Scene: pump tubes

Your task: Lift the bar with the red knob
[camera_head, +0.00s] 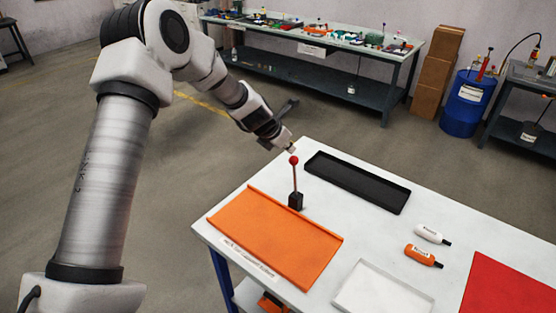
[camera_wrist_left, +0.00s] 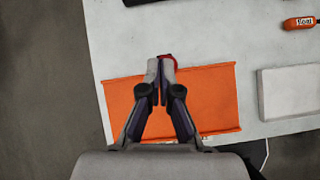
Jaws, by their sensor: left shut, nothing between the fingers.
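The bar (camera_head: 295,178) is thin and stands upright from a small black block (camera_head: 296,201) on the white table. Its red knob (camera_head: 293,160) is at the top. My left gripper (camera_head: 291,148) is shut and empty, just above and behind the knob in the head view; I cannot tell if they touch. In the left wrist view my left gripper (camera_wrist_left: 162,62) has its fingertips together. A red edge of the knob (camera_wrist_left: 173,61) shows beside the tips, mostly hidden by them, and the bar is hidden there. My right gripper is not in view.
An orange tray (camera_head: 262,247) lies in front of the bar and a black tray (camera_head: 358,181) behind it to the right. A white tray (camera_head: 383,291), a red mat (camera_head: 500,285) and two small bottles (camera_head: 425,255) are farther right on the table.

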